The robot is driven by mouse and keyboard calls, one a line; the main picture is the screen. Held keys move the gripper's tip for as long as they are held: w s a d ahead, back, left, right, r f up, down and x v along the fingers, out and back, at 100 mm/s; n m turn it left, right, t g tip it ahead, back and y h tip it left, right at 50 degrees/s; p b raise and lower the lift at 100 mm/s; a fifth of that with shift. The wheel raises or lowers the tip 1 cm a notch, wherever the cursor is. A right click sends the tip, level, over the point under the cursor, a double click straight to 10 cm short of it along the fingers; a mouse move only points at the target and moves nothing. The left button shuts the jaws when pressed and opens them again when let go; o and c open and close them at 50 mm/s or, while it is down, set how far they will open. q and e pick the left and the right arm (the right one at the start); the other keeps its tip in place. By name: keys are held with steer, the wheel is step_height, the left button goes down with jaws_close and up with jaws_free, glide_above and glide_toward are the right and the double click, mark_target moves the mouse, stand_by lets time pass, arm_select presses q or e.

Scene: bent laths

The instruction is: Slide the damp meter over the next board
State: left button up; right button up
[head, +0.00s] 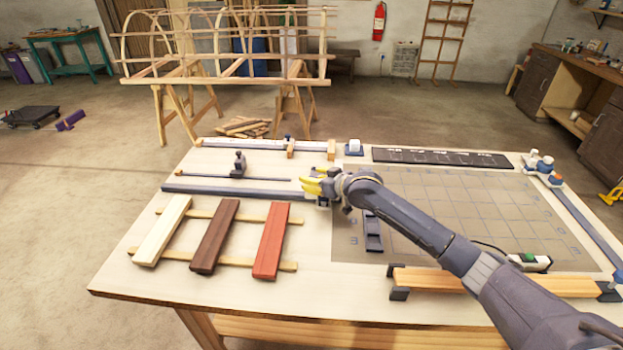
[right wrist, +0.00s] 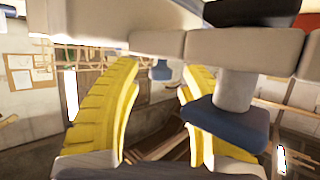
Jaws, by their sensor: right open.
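Three boards lie side by side on two thin sticks at the left of the table: a pale board (head: 162,231), a dark brown board (head: 214,237) and a red board (head: 271,241). A small black, white and green device (head: 530,262) with a cable lies at the right and looks like the damp meter. My right gripper (head: 312,185) has yellow fingers, is open, and is beyond the red board, far from that device. The fingers (right wrist: 160,115) stand apart in the right wrist view, with nothing clearly gripped. My left gripper is out of view.
A long blue-grey bar (head: 235,190) ends near my right gripper. A grid mat (head: 470,205) covers the right half of the table. A light beam (head: 450,280) lies along the front right. A clamp-like tool (head: 238,165) stands behind the bar.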

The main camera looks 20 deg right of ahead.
steer(key=shift+w+a+f, duration=0.15)
steer(key=shift+w+f, duration=0.05)
steer(key=shift+w, duration=0.1)
steer(key=shift+o, duration=0.4)
jaws_close()
steer(key=shift+r, duration=0.1)
